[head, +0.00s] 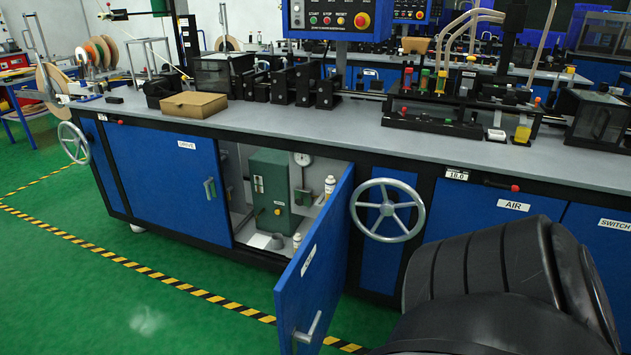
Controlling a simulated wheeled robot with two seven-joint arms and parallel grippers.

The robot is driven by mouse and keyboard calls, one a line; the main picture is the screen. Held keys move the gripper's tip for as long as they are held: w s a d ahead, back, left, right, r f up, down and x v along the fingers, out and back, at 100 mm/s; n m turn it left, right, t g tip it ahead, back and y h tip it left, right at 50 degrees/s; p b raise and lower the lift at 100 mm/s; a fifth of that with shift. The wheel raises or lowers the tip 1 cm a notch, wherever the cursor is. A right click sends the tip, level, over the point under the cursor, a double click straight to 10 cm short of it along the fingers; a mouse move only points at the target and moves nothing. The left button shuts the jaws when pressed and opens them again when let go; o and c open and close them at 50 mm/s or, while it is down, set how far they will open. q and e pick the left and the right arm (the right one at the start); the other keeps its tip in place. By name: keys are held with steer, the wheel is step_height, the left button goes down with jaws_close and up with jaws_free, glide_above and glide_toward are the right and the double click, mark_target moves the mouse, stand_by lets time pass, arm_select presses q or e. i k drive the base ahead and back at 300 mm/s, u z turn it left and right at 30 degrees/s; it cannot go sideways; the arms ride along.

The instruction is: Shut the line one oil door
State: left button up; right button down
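The line one oil door (325,245) is a blue cabinet door with a white label, in the lower middle of the head view. It stands wide open, swung out toward me from its right side. Its metal handle (309,328) is at the low near end. The open oil compartment (240,222) shows a green unit (270,187), a round gauge and small white-capped bottles. Neither gripper shows. A large black ribbed part of my arm fills the lower right, and nothing of mine is seen touching the door.
A spoked handwheel (388,210) sticks out just right of the open door. The closed drive door (165,172) is to its left, the closed air door (480,228) to its right. Green floor (110,300) with a yellow-black stripe (170,281) lies in front, clear at left.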

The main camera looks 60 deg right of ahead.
mark_target(314, 280)
steer(key=k, duration=0.5)
steer(key=z, duration=0.95)
steer(key=i, duration=0.5)
